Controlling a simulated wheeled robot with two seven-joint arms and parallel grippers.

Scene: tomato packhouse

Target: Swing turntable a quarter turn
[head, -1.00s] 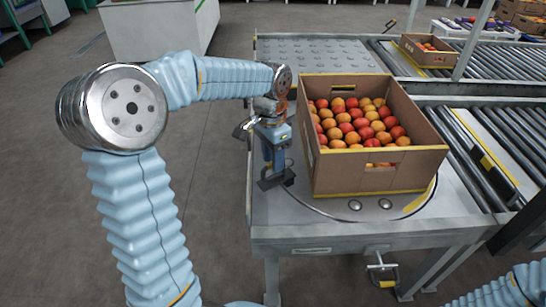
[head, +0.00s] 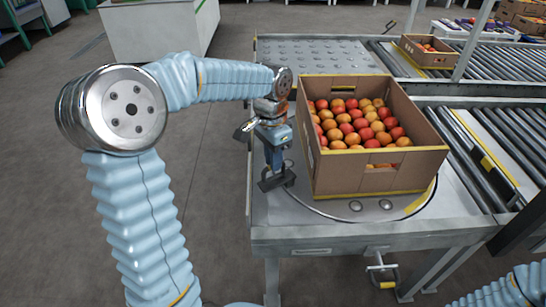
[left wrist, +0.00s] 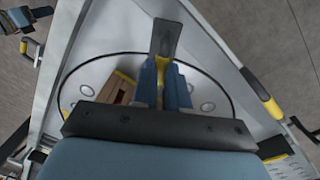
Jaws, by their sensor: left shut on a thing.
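The round turntable (head: 371,208) is a pale disc set in a grey metal table. A brown cardboard box (head: 345,177) of red and orange fruit stands on it, its sides slightly askew to the table edges. My left gripper (head: 276,172) points down at the disc's left edge, beside the box. It is shut on a dark flat handle piece (head: 279,181). In the left wrist view, the blue fingers (left wrist: 166,70) close together at this dark plate (left wrist: 166,38), with a bit of yellow between their tips. My right gripper is out of view.
Roller conveyors (head: 480,155) adjoin the table on the right, and a studded transfer plate (head: 320,55) lies behind it. A smaller fruit box (head: 428,53) stands on the far conveyor. A yellow-handled lever (head: 385,283) hangs below the front edge. Open floor lies left.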

